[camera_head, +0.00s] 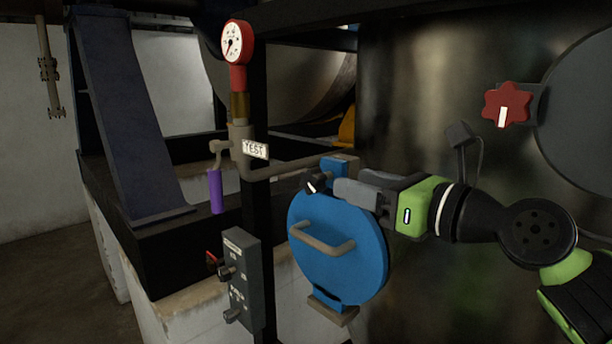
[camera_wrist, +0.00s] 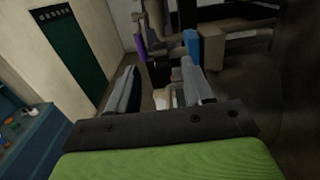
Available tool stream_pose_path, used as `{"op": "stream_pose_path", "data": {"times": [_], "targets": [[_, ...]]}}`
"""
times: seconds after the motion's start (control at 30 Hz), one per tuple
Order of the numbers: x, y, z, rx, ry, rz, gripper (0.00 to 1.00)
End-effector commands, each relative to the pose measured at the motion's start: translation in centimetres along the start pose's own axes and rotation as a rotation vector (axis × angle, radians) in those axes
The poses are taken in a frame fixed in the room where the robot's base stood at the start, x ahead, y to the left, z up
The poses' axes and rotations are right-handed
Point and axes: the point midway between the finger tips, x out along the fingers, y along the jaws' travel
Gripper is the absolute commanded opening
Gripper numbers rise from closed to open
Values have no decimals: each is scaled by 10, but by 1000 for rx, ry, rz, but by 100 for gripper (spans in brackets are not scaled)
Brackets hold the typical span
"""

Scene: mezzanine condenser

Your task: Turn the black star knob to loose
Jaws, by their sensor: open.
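The black star knob (camera_head: 316,184) with a white pointer mark sits at the upper left of the blue round cover (camera_head: 345,250) in the head view. The mark slants up to the left. My gripper (camera_head: 338,187) reaches in from the right, its grey fingers close beside the knob and partly in front of the blue bracket. In the wrist view my gripper (camera_wrist: 160,68) is open, with its two fingers apart. A dark shape that looks like the knob (camera_wrist: 159,74) shows between the fingertips. I cannot tell whether the fingers touch it.
A red star knob (camera_head: 507,104) is on the tank at the right. A gauge (camera_head: 236,42) and TEST-tagged pipe (camera_head: 255,149) stand left of the cover, with a purple-handled lever (camera_head: 215,191). A grey switch box (camera_head: 240,283) is below. The cover's handle (camera_head: 322,240) juts out.

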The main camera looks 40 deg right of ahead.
Motion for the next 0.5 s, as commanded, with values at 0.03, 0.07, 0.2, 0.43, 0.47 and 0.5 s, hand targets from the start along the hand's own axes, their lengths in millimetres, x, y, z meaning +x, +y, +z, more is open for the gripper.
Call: {"op": "stream_pose_path", "data": {"times": [0.03, 0.07, 0.2, 0.43, 0.47, 0.5], "targets": [[7, 1, 0, 0, 4, 3, 51], [12, 1, 0, -1, 5, 2, 51], [45, 2, 1, -5, 6, 5, 51], [98, 1, 1, -6, 5, 3, 51], [102, 1, 1, -6, 5, 3, 51], [108, 1, 1, -5, 4, 3, 51]]}}
